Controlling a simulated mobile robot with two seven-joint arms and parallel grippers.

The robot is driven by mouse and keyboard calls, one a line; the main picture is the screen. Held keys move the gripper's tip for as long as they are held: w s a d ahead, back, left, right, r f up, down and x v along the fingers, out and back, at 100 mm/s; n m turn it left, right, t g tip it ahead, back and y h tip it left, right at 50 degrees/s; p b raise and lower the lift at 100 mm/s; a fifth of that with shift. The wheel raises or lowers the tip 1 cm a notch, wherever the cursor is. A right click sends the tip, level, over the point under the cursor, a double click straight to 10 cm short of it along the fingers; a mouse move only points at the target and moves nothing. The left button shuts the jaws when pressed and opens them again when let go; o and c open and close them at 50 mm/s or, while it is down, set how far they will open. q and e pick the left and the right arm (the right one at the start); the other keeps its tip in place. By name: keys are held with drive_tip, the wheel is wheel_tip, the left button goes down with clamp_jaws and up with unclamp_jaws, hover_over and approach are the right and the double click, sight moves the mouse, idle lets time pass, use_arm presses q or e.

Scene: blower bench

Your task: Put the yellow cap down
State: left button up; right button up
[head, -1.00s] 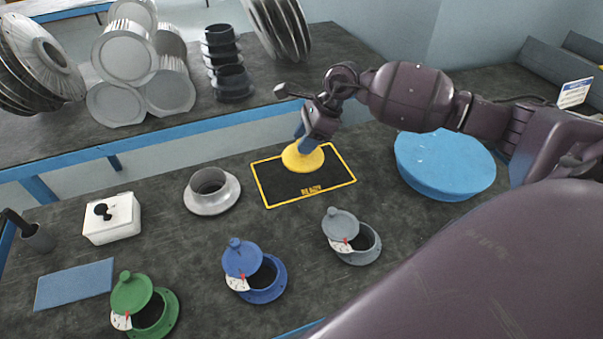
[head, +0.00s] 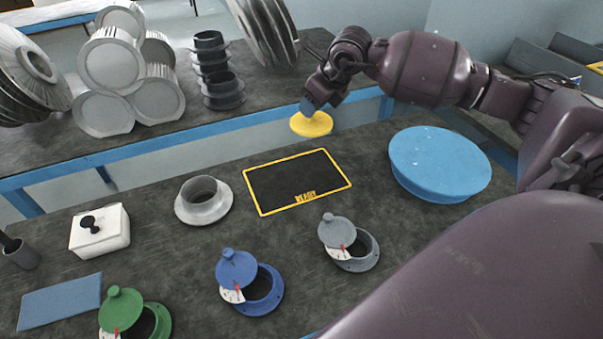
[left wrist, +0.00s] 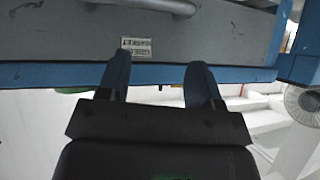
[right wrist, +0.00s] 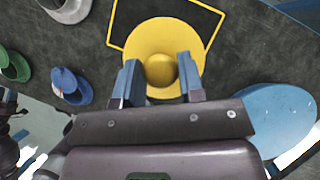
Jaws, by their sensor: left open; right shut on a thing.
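The yellow cap (head: 312,124) is a round disc with a knob on top. My right gripper (head: 312,106) is shut on its knob and holds it in the air beyond the black mat. In the right wrist view the cap (right wrist: 160,38) hangs between the fingers (right wrist: 160,82). The black mat (head: 290,180), with a yellow border and the word READY, lies bare on the bench. My left gripper (left wrist: 160,85) is open and empty in the left wrist view, facing a grey and blue bench side; it is not in the head view.
A large blue round disc (head: 440,160) lies right of the mat. A grey flanged ring (head: 203,212) sits left of it. Green (head: 122,308), blue (head: 238,268) and grey (head: 336,232) lidded ports line the front. A white box (head: 100,236) stands at left.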

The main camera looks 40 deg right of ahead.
wheel_tip(320, 180, down, 18)
drive_tip(key=shift+f+b, duration=0.2)
drive_tip(key=shift+b, duration=0.8)
drive_tip(key=shift+f, duration=0.4)
drive_tip(key=shift+f, duration=0.25)
drive_tip(key=o, duration=1)
drive_tip(key=shift+o, duration=0.4)
drive_tip(key=shift+r, duration=0.1)
